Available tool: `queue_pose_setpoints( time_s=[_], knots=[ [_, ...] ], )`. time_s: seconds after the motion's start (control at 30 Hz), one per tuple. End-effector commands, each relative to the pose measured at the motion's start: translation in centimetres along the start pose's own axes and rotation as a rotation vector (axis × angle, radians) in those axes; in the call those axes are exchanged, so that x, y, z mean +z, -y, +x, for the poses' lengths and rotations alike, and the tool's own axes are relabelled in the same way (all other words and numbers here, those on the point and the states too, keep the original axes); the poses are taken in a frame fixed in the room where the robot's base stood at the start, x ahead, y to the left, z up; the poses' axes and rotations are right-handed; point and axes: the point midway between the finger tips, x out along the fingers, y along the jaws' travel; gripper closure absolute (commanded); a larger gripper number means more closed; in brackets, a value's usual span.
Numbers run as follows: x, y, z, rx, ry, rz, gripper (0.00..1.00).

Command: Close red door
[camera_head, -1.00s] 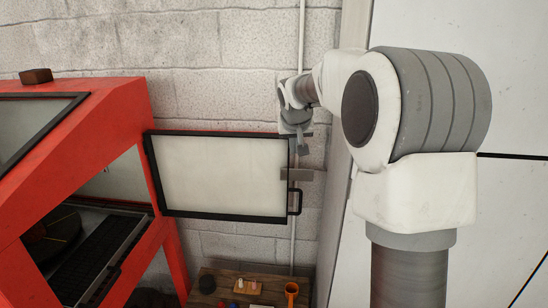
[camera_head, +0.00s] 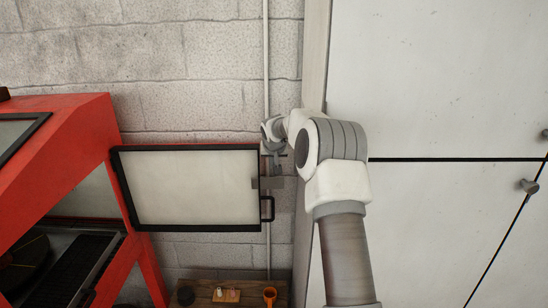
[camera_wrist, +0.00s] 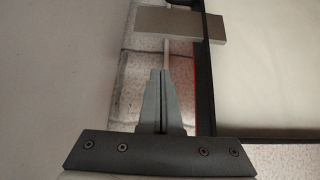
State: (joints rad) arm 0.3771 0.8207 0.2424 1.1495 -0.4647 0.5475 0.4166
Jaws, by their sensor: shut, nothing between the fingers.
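The red cabinet (camera_head: 75,120) stands at the left in the head view. Its door (camera_head: 190,190), a pale panel in a black frame, stands swung open to the right, with its attached edge at the cabinet. My gripper (camera_head: 277,168) is beside that edge, near the plate. In the wrist view my gripper (camera_wrist: 160,74) is shut and empty, its tips just short of the grey plate (camera_wrist: 178,23) and left of the door's frame (camera_wrist: 205,80). I cannot tell whether it touches the door.
A block wall (camera_head: 190,60) with a vertical pipe (camera_head: 267,70) is behind the door. A wooden table (camera_head: 210,290) with an orange cup (camera_head: 270,294) and small items stands below. Large white panels (camera_head: 430,80) fill the right side. The cabinet's opening shows dark parts inside.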

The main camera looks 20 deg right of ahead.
Motion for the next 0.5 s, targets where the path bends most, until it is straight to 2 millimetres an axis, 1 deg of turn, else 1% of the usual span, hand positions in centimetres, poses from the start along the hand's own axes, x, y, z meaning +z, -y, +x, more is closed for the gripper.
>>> queue_pose_setpoints(
  time_s=[0.1, 0.33, 0.37, 0.4, 0.5],
  knots=[
    [-0.1, 0.1, 1.8, -0.001, 0.002, 0.000, 1.00],
    [0.0, 0.0, 5.0, 0.000, 0.002, 0.000, 1.00],
    [0.0, 0.0, 5.1, 0.000, 0.001, -0.001, 1.00],
    [0.2, 0.0, 4.5, 0.000, -0.001, -0.003, 1.00],
    [1.0, 0.0, 4.0, 0.001, 0.000, -0.003, 1.00]
  ],
)
